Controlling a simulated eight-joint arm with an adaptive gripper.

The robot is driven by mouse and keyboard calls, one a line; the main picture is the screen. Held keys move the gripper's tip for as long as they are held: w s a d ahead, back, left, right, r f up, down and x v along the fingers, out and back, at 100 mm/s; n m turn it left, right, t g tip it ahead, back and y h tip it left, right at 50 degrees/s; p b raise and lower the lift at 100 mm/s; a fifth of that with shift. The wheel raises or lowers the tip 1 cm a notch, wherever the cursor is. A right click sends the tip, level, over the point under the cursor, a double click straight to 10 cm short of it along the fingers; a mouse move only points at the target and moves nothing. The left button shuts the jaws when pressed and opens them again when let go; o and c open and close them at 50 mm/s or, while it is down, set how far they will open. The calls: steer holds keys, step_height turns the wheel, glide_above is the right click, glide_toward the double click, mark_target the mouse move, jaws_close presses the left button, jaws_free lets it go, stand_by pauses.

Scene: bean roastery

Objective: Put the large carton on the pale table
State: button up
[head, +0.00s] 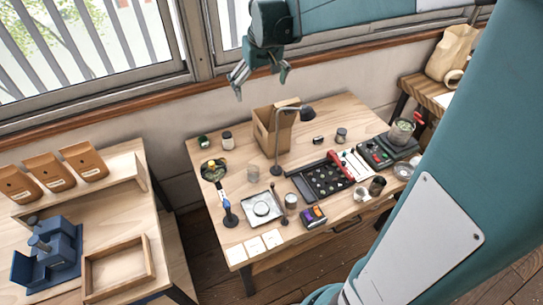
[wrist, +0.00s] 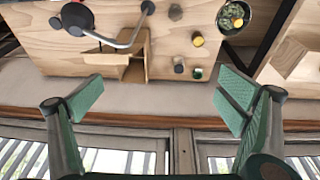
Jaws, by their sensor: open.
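My gripper (head: 261,88) is open and empty, in the air above and behind the carton near the window wall. In the wrist view its fingers (wrist: 165,95) are spread wide, apart from the carton. Several tables have light wood tops; I cannot tell which one is the pale table.
The desk lamp (head: 292,108) stands close beside the carton. The middle table also holds a black tray of small pots (head: 325,178), a scale (head: 262,207), jars and cards. The left table (head: 75,205) carries paper bags, a blue device and a wooden tray. A paper bag (head: 453,53) stands at right.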

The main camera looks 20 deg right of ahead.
steer(key=s+a+r+t, duration=0.1)
steer(key=s+a+r, duration=0.15)
steer(key=s, duration=0.55)
steer(key=s+a+r+t, duration=0.1)
steer(key=s+a, duration=0.2)
steer(key=s, duration=0.4)
steer(key=s+a+f+t, duration=0.1)
steer(key=s+a+f, duration=0.1)
steer(key=s, duration=0.5)
steer(key=s+a+f+t, duration=0.1)
steer(key=s+a+f, duration=0.1)
steer(key=s, duration=0.6)
steer(key=shift+a, duration=0.15)
